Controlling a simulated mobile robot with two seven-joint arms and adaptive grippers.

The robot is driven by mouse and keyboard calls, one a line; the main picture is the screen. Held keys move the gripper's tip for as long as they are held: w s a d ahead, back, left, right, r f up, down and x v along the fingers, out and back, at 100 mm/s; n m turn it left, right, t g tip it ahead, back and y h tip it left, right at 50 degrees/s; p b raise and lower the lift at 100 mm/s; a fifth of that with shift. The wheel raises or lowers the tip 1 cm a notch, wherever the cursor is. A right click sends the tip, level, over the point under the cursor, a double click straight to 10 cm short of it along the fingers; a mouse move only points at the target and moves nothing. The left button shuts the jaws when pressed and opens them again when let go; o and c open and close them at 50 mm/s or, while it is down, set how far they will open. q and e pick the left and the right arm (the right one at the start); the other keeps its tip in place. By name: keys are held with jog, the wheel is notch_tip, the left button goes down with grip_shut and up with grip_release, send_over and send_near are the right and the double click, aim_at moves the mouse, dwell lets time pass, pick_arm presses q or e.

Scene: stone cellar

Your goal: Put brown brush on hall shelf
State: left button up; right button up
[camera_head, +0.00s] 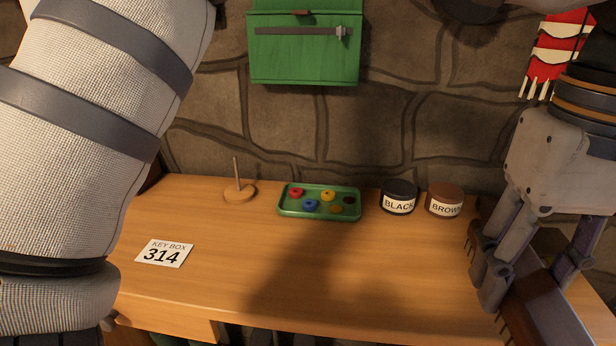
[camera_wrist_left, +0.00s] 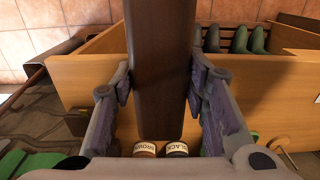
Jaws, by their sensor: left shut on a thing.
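The brown brush (camera_head: 548,312) is a long dark block with dark bristles along one edge, at the lower right of the head view. My left gripper (camera_head: 528,280) is shut on it, one finger on each side, and holds it over the right end of the wooden shelf top (camera_head: 400,270). In the left wrist view the brush (camera_wrist_left: 161,60) runs lengthwise between the fingers. I cannot tell whether it touches the wood. My right gripper is not in view.
A brown jar (camera_head: 445,201) and a black jar (camera_head: 399,197) stand left of the gripper. Further left are a green tray (camera_head: 318,215) of small rings, a peg stand (camera_head: 240,194) and a number card (camera_head: 164,253). A green box (camera_head: 304,55) hangs on the wall. The front middle is clear.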

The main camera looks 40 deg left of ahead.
pick_arm(q)
jog(key=w+a+f+b, duration=0.1)
jog(key=w+a+f, duration=0.8)
jog(key=a+f, duration=0.1)
jog(key=shift+w, duration=0.3)
jog(key=shift+f, duration=1.45)
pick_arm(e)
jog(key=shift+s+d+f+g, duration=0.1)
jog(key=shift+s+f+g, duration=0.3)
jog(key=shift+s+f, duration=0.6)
pick_arm(q)
jog(key=shift+f, duration=0.1)
jog(key=o, duration=1.2)
notch_tip(320, 180, up, 12)
jog(key=shift+r, duration=0.1)
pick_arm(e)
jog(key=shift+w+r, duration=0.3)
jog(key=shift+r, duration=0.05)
